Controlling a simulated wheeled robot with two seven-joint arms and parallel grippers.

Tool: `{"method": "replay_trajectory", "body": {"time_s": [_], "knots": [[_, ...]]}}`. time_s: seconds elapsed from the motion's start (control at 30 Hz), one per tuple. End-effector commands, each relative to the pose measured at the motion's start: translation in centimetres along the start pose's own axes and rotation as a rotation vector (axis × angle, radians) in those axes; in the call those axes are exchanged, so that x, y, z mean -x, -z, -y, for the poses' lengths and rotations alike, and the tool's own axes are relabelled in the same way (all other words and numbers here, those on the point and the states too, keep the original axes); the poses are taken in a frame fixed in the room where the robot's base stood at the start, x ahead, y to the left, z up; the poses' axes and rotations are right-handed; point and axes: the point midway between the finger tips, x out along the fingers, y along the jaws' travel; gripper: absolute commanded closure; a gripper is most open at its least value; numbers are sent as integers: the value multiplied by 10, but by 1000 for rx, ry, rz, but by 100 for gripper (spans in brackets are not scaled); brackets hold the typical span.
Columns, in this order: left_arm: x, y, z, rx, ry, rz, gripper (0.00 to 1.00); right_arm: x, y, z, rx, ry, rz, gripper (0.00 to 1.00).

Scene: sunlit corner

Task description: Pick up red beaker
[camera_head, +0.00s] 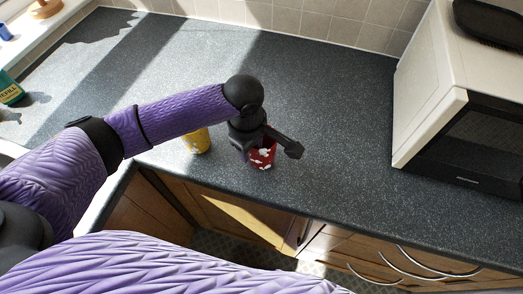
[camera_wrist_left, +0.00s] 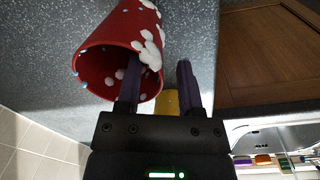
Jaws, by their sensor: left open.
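The red beaker (camera_head: 262,158) with white spots stands on the dark counter near its front edge, partly hidden by my left gripper (camera_head: 268,143). In the left wrist view the red beaker (camera_wrist_left: 108,40) shows large, its mouth towards the camera. My left gripper (camera_wrist_left: 166,68) is open there. One finger appears to reach into the beaker's mouth and the other is outside, so the wall lies between them. I cannot tell whether either finger touches it. My right gripper is not in view.
A yellow beaker (camera_head: 197,141) stands left of the red one, under my left forearm. A microwave (camera_head: 460,110) stands at the right. A green bottle (camera_head: 9,90) is at the far left. The counter (camera_head: 330,100) behind the beakers is clear.

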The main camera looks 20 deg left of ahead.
Motion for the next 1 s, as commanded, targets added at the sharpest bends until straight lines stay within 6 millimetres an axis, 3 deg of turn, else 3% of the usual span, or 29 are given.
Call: {"method": "replay_trajectory", "body": {"time_s": [0.27,0.5,0.9,1.0], "knots": [[-7,0,0,-2,-1,0,52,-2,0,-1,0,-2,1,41],[-7,0,0,-2,-2,0,100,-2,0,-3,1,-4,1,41],[-6,0,0,-2,-2,0,100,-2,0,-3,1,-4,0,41],[4,0,-1,-1,-4,1,100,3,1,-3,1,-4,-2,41]]}}
